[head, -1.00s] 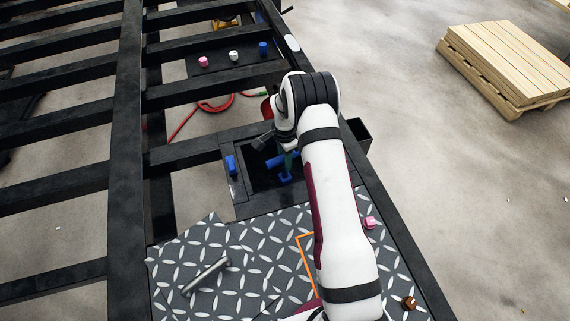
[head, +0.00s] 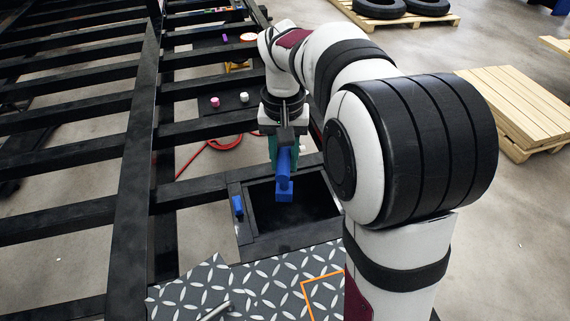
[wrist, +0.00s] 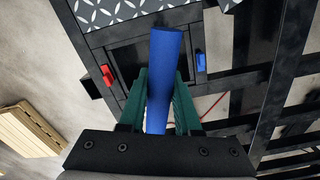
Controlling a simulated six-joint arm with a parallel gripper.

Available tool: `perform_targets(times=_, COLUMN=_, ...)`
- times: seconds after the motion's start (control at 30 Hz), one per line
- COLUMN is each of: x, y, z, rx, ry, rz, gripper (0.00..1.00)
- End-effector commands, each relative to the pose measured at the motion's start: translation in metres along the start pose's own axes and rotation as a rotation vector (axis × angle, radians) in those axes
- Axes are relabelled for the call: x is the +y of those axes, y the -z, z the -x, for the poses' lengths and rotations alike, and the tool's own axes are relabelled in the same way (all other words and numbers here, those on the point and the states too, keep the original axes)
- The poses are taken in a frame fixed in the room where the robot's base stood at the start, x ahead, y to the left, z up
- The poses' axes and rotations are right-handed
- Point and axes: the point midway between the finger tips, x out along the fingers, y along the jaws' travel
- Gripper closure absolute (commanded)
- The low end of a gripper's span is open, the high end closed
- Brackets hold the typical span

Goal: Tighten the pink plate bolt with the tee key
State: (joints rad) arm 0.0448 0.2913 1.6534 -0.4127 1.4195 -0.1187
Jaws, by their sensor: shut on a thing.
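My gripper (head: 284,160) is shut on a blue tee key (head: 285,185), with its green fingers on either side of it. The key is held up above a dark open box in the trailer frame. In the wrist view the blue key (wrist: 167,75) stands between the green fingers (wrist: 167,105). The diamond-tread plate (head: 262,283) lies at the front. The pink bolt seen earlier at the plate's right side is hidden behind my arm now.
The open box (head: 248,245) has a blue piece (head: 237,206) on its left rim; a red piece (wrist: 108,75) shows on its other side. Pink (head: 215,101) and white (head: 244,97) pieces stand farther back. Black beams surround the box.

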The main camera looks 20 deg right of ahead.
Motion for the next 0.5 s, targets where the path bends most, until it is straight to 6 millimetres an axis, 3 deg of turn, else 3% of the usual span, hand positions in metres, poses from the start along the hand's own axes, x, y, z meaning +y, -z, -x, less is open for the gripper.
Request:
perform_targets(times=0.17, x=0.025, y=-0.027, z=0.022, rx=0.002, ry=0.003, rz=0.051, gripper=1.0)
perform_targets(times=0.37, x=0.076, y=-0.039, z=0.009, rx=-0.003, ry=0.0, rz=-0.203, gripper=1.0)
perform_targets(times=0.5, x=0.117, y=-0.047, z=-0.01, rx=-0.003, ry=-0.001, rz=-0.48, gripper=1.0)
